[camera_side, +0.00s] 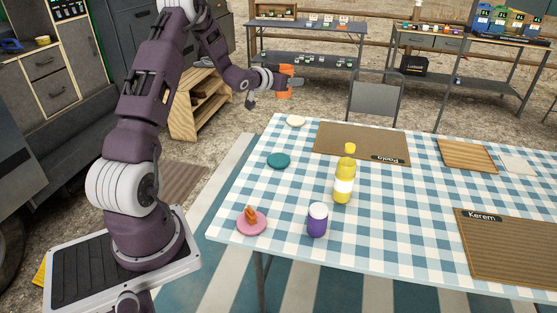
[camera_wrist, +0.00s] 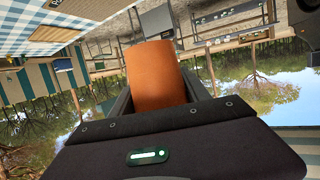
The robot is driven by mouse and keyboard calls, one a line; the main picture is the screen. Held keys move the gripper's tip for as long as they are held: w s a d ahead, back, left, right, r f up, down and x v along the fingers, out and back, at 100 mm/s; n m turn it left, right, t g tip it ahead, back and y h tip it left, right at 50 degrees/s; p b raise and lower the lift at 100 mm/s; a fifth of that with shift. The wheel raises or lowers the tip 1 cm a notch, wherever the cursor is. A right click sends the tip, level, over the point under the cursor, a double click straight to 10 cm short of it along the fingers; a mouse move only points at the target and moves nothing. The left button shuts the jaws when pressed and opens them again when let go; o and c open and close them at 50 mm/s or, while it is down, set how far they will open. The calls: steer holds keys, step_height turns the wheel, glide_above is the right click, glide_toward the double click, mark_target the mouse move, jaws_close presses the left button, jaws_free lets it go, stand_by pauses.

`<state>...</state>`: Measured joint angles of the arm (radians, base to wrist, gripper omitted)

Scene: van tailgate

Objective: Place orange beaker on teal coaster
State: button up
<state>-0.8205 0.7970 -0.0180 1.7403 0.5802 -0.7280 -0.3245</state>
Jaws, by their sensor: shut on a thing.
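My gripper (camera_side: 291,82) is raised in the air beyond the table's far left corner, shut on the orange beaker (camera_side: 285,87). In the wrist view the orange beaker (camera_wrist: 157,75) sits between the fingers of my gripper (camera_wrist: 160,92). The beaker's tilt is hard to judge from these views. The teal coaster (camera_side: 279,160) lies bare on the left part of the checked tablecloth, below and apart from the beaker.
A white coaster (camera_side: 296,121) lies behind the teal one. A pink coaster (camera_side: 262,229) with an orange-brown item on it, a purple jar (camera_side: 317,222) and a yellow bottle (camera_side: 344,180) stand nearer. Brown placemats (camera_side: 340,142) and a wooden board (camera_side: 466,156) lie to the right.

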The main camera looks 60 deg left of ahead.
steer(key=s+a, duration=0.1)
steer(key=a, duration=0.2)
glide_above(281, 160)
step_height(281, 160, down, 28)
steer(key=shift+a, duration=0.1)
steer(key=shift+f, duration=0.1)
steer(key=o, duration=1.4)
steer(key=shift+c, duration=0.2)
